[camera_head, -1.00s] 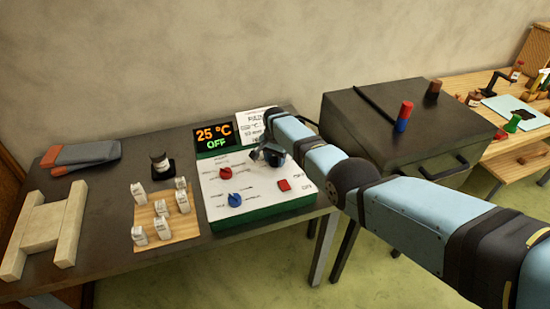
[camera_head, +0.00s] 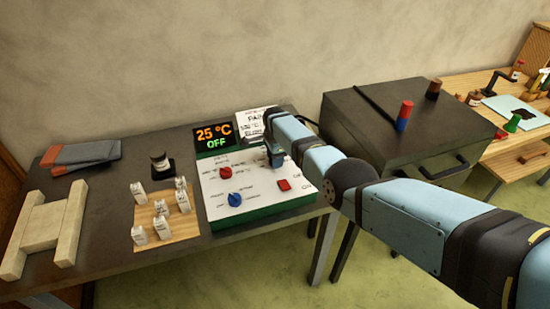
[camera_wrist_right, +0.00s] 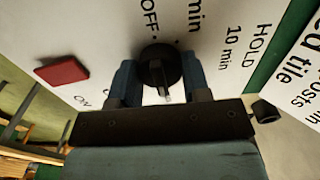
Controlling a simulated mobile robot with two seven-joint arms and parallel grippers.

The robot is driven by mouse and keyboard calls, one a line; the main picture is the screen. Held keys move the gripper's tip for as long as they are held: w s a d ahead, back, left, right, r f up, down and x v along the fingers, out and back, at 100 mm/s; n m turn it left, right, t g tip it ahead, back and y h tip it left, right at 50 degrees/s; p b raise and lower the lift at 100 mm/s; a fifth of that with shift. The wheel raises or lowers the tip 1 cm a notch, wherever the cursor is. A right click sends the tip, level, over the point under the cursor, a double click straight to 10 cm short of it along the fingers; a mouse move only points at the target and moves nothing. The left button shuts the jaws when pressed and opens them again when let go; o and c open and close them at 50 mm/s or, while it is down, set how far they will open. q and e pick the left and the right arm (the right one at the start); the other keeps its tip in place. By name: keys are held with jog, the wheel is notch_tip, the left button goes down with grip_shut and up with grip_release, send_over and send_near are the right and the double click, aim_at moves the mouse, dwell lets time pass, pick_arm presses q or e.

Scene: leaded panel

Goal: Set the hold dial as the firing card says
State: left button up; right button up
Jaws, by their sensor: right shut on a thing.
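The hold dial (camera_wrist_right: 160,72) is a round black knob with a pale pointer mark, on the white panel beside the printed words HOLD and 10 min. My right gripper (camera_wrist_right: 162,88) is shut on it, one blue finger on each side. In the head view the right gripper (camera_head: 275,157) covers the dial at the upper right of the control panel (camera_head: 243,192). The firing card (camera_head: 254,122) stands behind the panel and is partly hidden by my right arm. Only part of its text shows. My left gripper is not in view.
A red dial (camera_head: 225,172), a blue dial (camera_head: 235,199) and a red square button (camera_head: 284,184) are on the panel. The display (camera_head: 213,135) reads 25 °C and OFF. A dark kiln (camera_head: 400,125) stands at right.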

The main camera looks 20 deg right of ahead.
dwell(0.3)
jog(key=o, duration=0.9)
jog(key=shift+r, duration=0.6)
notch_tip(320, 180, up, 5)
jog(key=shift+r+p, duration=0.1)
jog(key=shift+p, duration=0.75)
notch_tip(320, 180, up, 8)
jog(key=shift+f+b, duration=0.2)
jog(key=shift+b, duration=0.1)
